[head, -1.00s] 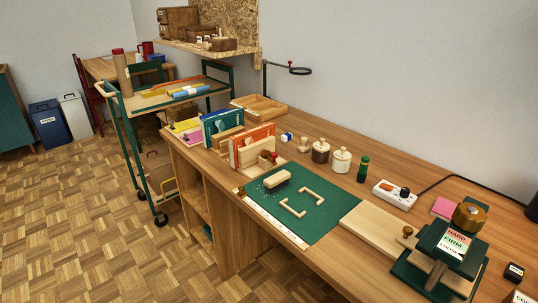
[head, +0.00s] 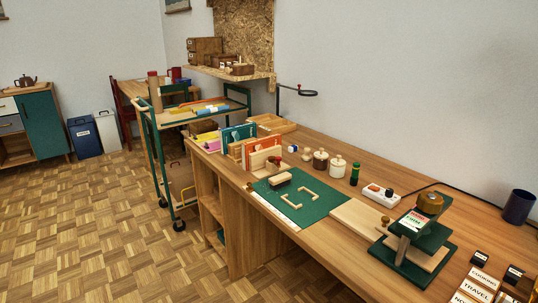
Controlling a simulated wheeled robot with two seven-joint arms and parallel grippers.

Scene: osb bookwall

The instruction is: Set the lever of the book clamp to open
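A green press-like device (head: 389,264) stands at the right end of the workbench. It has a green base plate, a brass-coloured round knob (head: 430,203) on top, and a card with HARD and FIRM readable (head: 413,219). It looks like the book clamp. A brown wooden bar (head: 403,249) stands at its front and may be the lever; its setting cannot be told. A pale wooden board (head: 359,219) lies beside it on the left. Neither of my grippers is in view.
A dark cup (head: 518,207) stands at the right. A green trolley (head: 157,165) stands beyond the bench. The parquet floor (head: 90,230) at left is clear.

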